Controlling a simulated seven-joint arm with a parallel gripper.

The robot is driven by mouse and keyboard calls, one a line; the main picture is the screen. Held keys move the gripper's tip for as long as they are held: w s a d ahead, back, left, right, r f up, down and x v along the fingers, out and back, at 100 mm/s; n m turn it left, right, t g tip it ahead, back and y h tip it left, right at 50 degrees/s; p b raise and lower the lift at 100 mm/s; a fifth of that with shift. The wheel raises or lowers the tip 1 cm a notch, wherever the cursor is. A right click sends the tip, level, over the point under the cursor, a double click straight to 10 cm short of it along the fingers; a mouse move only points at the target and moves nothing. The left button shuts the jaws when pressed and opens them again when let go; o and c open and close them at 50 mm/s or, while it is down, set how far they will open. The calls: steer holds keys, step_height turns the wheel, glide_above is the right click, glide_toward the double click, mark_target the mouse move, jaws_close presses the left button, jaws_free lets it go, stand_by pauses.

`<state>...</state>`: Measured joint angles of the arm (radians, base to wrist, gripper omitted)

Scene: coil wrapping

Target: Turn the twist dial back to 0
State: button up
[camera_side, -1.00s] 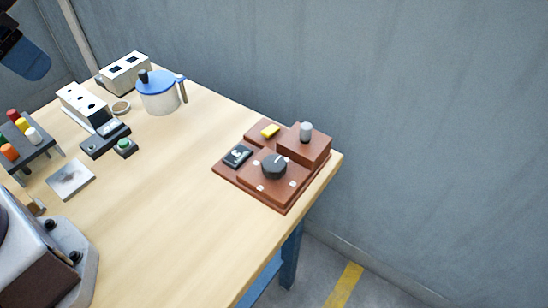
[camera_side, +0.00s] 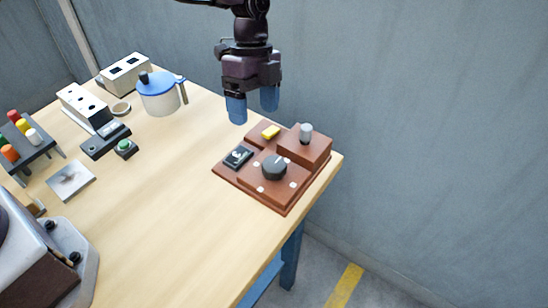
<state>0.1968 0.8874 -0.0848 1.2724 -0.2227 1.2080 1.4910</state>
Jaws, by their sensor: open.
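The black twist dial (camera_side: 273,167) sits on the front block of a reddish-brown wooden base (camera_side: 231,177) near the table's right corner. Small white marks lie around the dial; its pointer setting is too small to read. My gripper (camera_side: 253,111) hangs in the air above and behind the base, fingers pointing down. Its two blue fingers are apart with nothing between them. It touches nothing on the base.
The base also carries a grey knob (camera_side: 306,132), a yellow block (camera_side: 271,132) and a black switch (camera_side: 238,157). A blue-lidded pot (camera_side: 158,97) stands to the left. A rack with colored pegs (camera_side: 40,150) is at far left. The table's front middle is clear.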

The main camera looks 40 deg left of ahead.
mark_target(274, 164)
steer(key=d+f+m, duration=0.1)
steer(key=f+m, duration=0.1)
steer(key=f, duration=0.1)
steer(key=d+f+m, duration=0.2)
steer(key=f+m, duration=0.1)
steer(key=f, duration=0.1)
steer(key=s+d+f+m, duration=0.1)
steer(key=d+f+m, duration=0.1)
steer(key=f+m, duration=0.1)
steer(key=shift+f+h, duration=0.2)
steer(key=shift+h, duration=0.2)
steer(key=c, duration=0.9)
